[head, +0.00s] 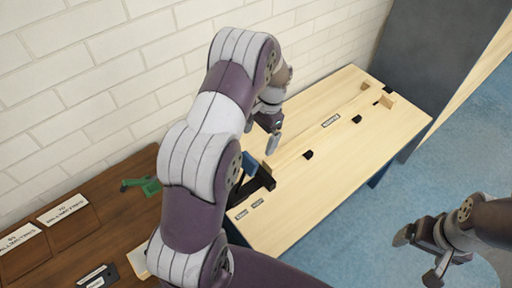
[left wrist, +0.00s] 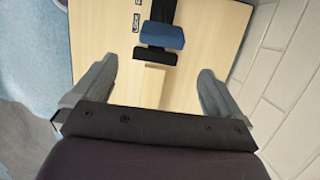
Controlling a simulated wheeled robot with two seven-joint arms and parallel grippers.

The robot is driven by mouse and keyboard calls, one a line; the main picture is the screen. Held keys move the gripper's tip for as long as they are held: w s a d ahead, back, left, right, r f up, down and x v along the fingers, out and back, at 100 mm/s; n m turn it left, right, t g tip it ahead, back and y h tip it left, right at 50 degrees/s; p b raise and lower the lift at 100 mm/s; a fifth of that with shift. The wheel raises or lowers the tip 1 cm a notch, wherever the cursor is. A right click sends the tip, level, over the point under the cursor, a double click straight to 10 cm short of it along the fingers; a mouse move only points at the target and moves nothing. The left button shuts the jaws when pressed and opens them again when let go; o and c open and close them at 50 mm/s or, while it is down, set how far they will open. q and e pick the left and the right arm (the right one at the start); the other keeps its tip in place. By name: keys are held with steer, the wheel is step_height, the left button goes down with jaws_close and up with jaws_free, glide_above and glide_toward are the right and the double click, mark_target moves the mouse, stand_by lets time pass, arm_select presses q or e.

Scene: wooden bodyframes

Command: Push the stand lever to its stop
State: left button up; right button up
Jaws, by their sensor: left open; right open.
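The stand lever (head: 262,182) is a black piece with a blue pad (head: 249,163) near the left end of the pale wooden board. The arm partly hides it in the head view. In the left wrist view the blue pad (left wrist: 163,36) lies ahead of the fingers, with a black part above it and a black block below. My left gripper (head: 270,128) is over the board near the wall, apart from the lever. In its wrist view the two fingers (left wrist: 152,92) are wide apart with nothing between them. My right gripper (head: 425,258) is open and empty over the blue floor.
The pale board (head: 330,170) carries small black pieces, labels and a wooden block (head: 387,100). A dark brown table (head: 120,205) at left holds a green tool (head: 145,185) and labelled trays (head: 66,207). A white brick wall stands behind; a dark panel (head: 440,50) stands at the back right.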

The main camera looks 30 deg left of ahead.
mark_target(246, 165)
arm_select(q)
steer(key=shift+r, duration=0.1)
steer(key=shift+c, duration=0.3)
